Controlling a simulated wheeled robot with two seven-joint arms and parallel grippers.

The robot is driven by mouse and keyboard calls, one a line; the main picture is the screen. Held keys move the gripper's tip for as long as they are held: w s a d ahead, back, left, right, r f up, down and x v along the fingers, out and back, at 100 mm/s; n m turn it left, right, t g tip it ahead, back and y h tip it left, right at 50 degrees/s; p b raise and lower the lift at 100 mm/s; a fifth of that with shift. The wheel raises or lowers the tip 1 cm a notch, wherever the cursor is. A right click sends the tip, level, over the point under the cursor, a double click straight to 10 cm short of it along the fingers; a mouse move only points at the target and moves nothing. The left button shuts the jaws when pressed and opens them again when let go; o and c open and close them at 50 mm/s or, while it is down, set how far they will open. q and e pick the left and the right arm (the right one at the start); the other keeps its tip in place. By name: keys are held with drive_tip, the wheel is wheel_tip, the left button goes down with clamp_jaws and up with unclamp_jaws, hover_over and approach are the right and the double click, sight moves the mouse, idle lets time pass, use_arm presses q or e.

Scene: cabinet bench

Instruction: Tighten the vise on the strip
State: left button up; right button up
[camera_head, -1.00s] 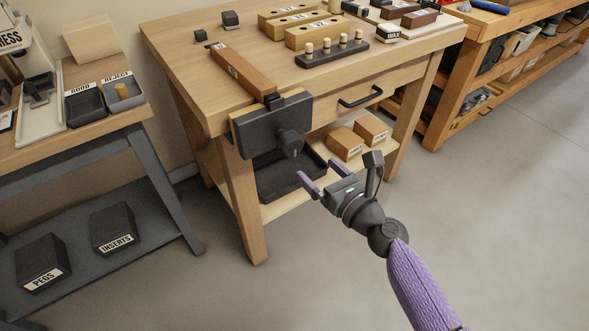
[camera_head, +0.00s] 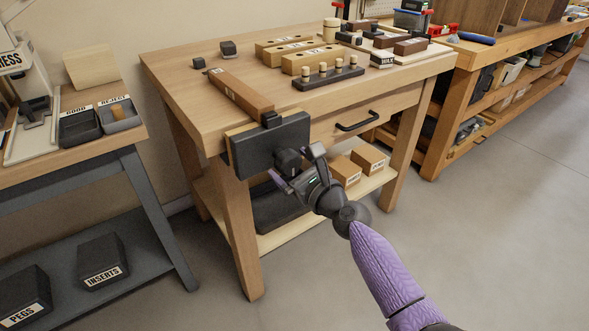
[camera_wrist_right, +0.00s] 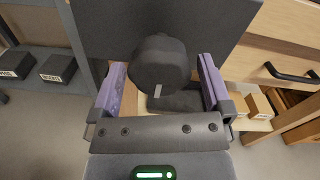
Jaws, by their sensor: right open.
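The vise (camera_head: 268,145) is a dark block with a light wooden liner on the front left corner of the bench. Its round dark knob (camera_head: 288,160) faces me. The wooden strip (camera_head: 240,92) lies on the bench top, its near end at the top of the vise. Whether the jaws touch it I cannot tell. My right gripper (camera_head: 298,170) is open at the knob. In the right wrist view the knob (camera_wrist_right: 160,63) sits between the open purple-padded fingers (camera_wrist_right: 162,85), with gaps on both sides. My left gripper is not in view.
A black drawer handle (camera_head: 358,121) is right of the vise. Below are a dark bin (camera_head: 278,205) and small boxes (camera_head: 368,157) on the shelf. A pegged block (camera_head: 328,76) stands on the bench. A grey-legged table (camera_head: 75,160) is at left; the floor at right is clear.

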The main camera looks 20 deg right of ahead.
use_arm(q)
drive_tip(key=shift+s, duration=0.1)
use_arm(e)
drive_tip(key=c, duration=1)
drive_tip(key=shift+m, duration=0.6)
drive_tip(key=shift+m+p, duration=0.4)
drive_tip(key=shift+m, duration=0.3)
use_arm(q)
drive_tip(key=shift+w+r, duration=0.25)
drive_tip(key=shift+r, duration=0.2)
